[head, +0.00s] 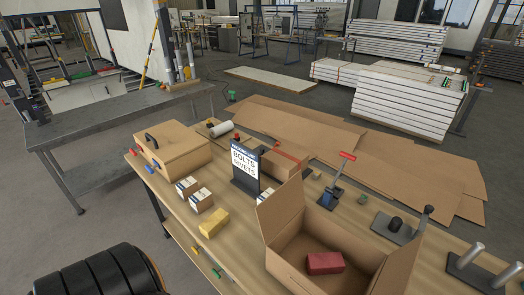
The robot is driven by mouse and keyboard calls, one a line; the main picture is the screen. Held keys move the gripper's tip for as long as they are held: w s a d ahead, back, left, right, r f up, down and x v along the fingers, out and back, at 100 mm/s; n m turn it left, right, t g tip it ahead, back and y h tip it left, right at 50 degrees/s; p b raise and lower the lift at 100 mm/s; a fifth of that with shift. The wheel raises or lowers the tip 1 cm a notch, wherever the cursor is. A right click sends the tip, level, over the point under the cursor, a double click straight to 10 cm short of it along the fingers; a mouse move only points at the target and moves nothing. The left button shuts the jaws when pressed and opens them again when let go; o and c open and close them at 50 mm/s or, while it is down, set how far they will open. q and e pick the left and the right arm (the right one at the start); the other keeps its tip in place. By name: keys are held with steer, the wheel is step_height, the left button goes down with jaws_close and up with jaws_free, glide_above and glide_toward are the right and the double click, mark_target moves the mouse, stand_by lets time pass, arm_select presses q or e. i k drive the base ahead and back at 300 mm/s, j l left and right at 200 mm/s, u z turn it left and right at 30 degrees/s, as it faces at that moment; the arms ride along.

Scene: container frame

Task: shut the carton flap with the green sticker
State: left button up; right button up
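An open cardboard carton (287,270) stands at the near right of the workbench. One flap (281,211) stands up on its left side, and another panel (402,255) rises on its right side. A dark red block (324,262) lies inside the carton. I see no green sticker on the faces of the carton that show; its near edge is cut off by the frame. Neither of my grippers is in view.
On the wooden workbench (185,222) are a closed brown box (172,150), small boxes (201,199), a yellow block (213,222), a "bolts rivets" sign (244,165), a red-handled clamp (333,187) and metal pegs on a plate (475,270). Flat cardboard lies on the floor behind.

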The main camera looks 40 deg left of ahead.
mark_target(274, 212)
steer(key=j+u, duration=0.15)
steer(key=u, duration=0.8)
